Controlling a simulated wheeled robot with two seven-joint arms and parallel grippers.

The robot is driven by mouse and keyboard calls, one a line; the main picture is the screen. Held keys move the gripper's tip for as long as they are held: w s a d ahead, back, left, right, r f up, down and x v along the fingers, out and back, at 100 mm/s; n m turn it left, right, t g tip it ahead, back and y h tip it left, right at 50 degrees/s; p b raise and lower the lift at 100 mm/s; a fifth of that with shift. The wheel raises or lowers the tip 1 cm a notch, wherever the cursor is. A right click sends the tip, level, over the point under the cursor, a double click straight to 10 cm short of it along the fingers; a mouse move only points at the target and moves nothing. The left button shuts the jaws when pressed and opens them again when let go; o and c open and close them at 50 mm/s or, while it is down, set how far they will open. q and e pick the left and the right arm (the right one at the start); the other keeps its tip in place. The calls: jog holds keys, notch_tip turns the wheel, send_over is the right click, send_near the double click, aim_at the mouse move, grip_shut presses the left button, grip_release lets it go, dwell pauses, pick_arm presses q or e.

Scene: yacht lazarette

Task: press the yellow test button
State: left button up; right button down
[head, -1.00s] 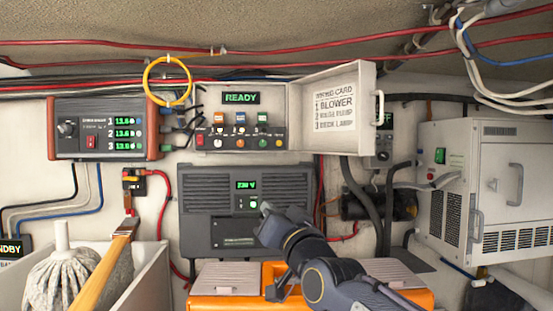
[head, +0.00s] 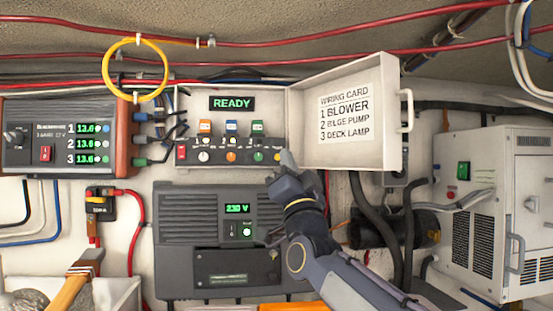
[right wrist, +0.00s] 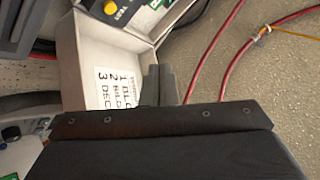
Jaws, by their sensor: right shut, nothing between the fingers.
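The yellow test button (right wrist: 110,8) shows at the top edge of the right wrist view, on the dark strip of the switch panel. In the head view it sits at the right end of the panel's row (head: 219,156), largely covered by my fingertips. My right gripper (head: 285,160) is shut and empty, close in front of that end. In the right wrist view its fingertips (right wrist: 159,76) lie below and right of the button, over the open lid. They look apart from the button. My left gripper is out of view.
The panel's lid (head: 378,140) stands open just right of my gripper, with a wiring card. The READY display (head: 232,103) is above the row. A grey 230 V unit (head: 205,235) is below. A yellow cable loop (head: 106,70) hangs at the left.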

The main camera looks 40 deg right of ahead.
aim_at(278, 157)
jog(key=shift+w, duration=0.1)
jog(key=w+d+p, duration=0.4)
jog(key=w+p, duration=0.1)
jog(key=w, duration=0.2)
jog(key=shift+w+d, duration=0.15)
jog(key=shift+w, duration=0.15)
dwell(2.0)
jog(key=shift+w+d, duration=0.2)
jog(key=shift+w, duration=0.2)
jog(key=shift+d+r, duration=0.1)
jog(key=shift+r, duration=0.15)
dwell(0.7)
